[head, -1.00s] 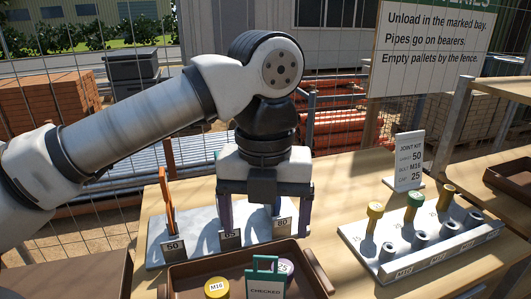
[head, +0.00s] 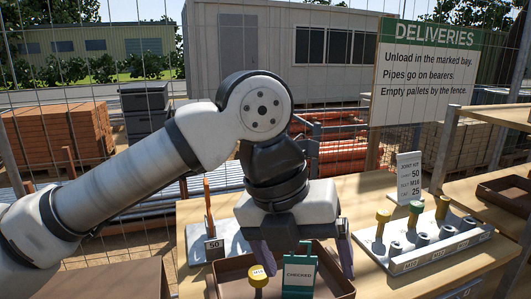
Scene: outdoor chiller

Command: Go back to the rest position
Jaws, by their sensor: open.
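My gripper (head: 305,257) hangs low over the brown tray (head: 225,278) at the front of the wooden table (head: 360,195). Its two dark purple fingers are spread wide, one on each side of the green CHECKED tag (head: 299,282). I see nothing gripped between them. A yellow-topped piece (head: 258,276) stands in the tray left of the tag. My arm reaches in from the left and is bent at the elbow. The gripper hides part of the tray and of the light rack (head: 232,240) behind it.
An orange upright piece (head: 208,208) stands in the rack by the "50" label. At right, a grey holder (head: 440,253) carries yellow- and green-topped bolts beside a JOINT KIT card (head: 408,177). A wire fence and a DELIVERIES sign (head: 425,72) stand behind.

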